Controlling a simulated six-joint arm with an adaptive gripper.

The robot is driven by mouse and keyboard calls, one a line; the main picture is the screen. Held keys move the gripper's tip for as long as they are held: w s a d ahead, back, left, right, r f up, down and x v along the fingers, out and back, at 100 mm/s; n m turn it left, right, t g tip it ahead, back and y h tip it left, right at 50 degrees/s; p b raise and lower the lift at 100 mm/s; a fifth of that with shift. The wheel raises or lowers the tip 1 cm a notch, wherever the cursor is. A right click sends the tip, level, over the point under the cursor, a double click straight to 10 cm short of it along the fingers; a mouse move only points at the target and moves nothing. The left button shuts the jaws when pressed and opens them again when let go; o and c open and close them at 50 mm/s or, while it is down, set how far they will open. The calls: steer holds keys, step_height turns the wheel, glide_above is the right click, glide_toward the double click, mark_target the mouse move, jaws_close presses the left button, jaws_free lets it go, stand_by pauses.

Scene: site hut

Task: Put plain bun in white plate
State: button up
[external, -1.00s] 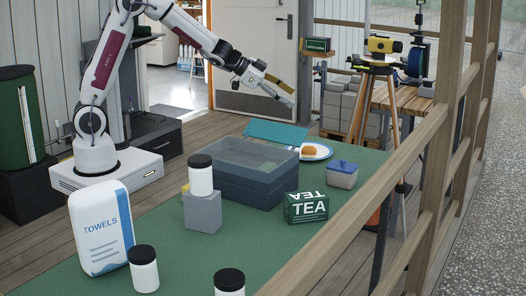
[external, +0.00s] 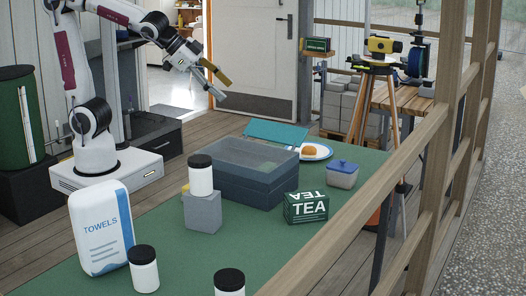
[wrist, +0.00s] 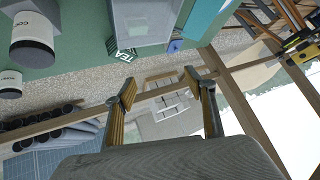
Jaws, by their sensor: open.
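A plain round bun (external: 310,152) sits on the white plate (external: 327,152) with a blue band, near the far end of the green table. The large dark bin partly hides the plate's left side. My gripper (external: 222,88) is open and empty. It is raised above and behind the table, up and to the left of the plate. In the wrist view its two fingers (wrist: 164,98) are spread apart with nothing between them. I cannot make out the bun or plate in the wrist view.
A grey-blue bin (external: 240,186) with a clear upper part stands mid-table, with a teal panel (external: 276,133) behind it. A tea box (external: 306,207), a blue-lidded container (external: 343,174), jars and a towels pack (external: 101,228) stand around. A wooden railing (external: 400,160) runs along the right.

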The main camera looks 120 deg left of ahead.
steer(key=s+d+f+m+h, duration=0.1)
steer(key=s+d+f+h, duration=0.1)
steer(key=s+d, duration=0.6)
steer(key=s+d+f+m+g+h, duration=0.1)
steer(key=s+d+f+m+h, duration=0.1)
steer(key=s+d, duration=0.6)
steer(key=d+h, duration=0.1)
steer(key=d, duration=0.3)
steer(key=shift+d+f+g, duration=0.3)
